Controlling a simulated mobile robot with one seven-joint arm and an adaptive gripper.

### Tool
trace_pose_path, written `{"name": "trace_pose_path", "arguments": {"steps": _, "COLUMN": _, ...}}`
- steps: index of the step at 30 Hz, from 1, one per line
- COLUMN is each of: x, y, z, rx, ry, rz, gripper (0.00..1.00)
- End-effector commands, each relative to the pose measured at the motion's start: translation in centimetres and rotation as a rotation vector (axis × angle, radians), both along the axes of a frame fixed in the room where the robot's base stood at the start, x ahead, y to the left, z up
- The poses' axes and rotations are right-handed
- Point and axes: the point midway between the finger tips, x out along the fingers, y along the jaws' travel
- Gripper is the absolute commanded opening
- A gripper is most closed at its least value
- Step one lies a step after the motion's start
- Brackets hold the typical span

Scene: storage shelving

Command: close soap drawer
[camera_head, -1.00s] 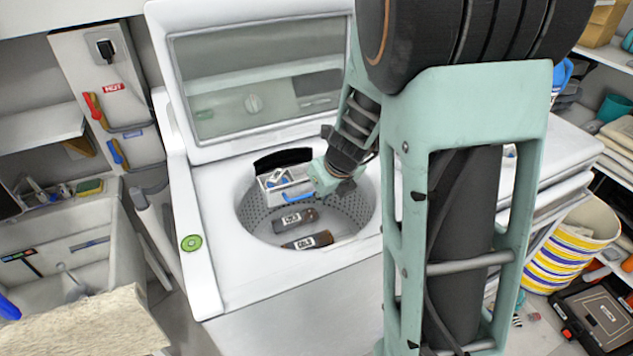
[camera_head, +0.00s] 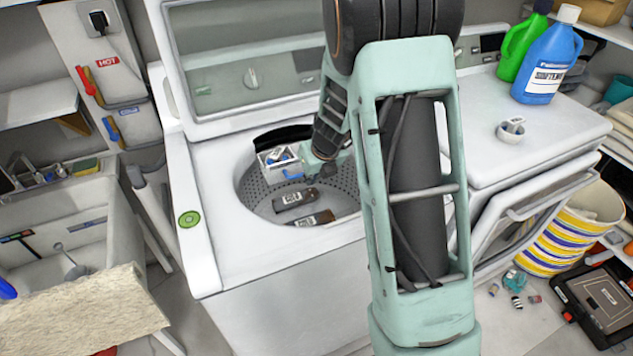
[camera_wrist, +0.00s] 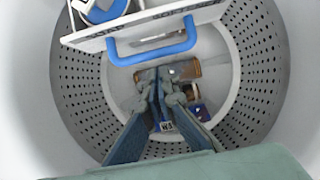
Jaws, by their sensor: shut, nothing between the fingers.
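The soap drawer (camera_head: 270,160) is a small white box with a blue handle, pulled out over the round washer tub. In the wrist view its front (camera_wrist: 150,27) and blue handle (camera_wrist: 153,53) fill the top, with a blue-and-white item inside. My gripper (camera_wrist: 161,88) is shut and empty, its fingers pointing down into the tub just in front of the handle, with no clear contact. In the head view my gripper (camera_head: 309,166) is at the drawer's right side, with its fingertips hidden.
The perforated washer tub (camera_head: 262,197) is open and holds dark bottles (camera_head: 297,199). The raised washer lid (camera_head: 245,80) stands behind. A blue softener bottle (camera_head: 547,62) and a green jug (camera_head: 523,45) stand on the neighbouring machine at right. A sink (camera_head: 60,240) is at left.

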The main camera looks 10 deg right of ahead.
Motion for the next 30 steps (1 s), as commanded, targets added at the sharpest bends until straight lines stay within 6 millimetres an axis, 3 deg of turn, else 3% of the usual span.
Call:
{"name": "trace_pose_path", "arguments": {"steps": 17, "x": 1.1, "y": 0.2, "z": 0.3, "rx": -0.001, "ry": 0.001, "rz": 0.002, "gripper": 0.00}}
{"name": "trace_pose_path", "arguments": {"steps": 30, "x": 6.9, "y": 1.4, "z": 0.7, "rx": -0.001, "ry": 0.002, "rz": 0.002, "gripper": 0.00}}
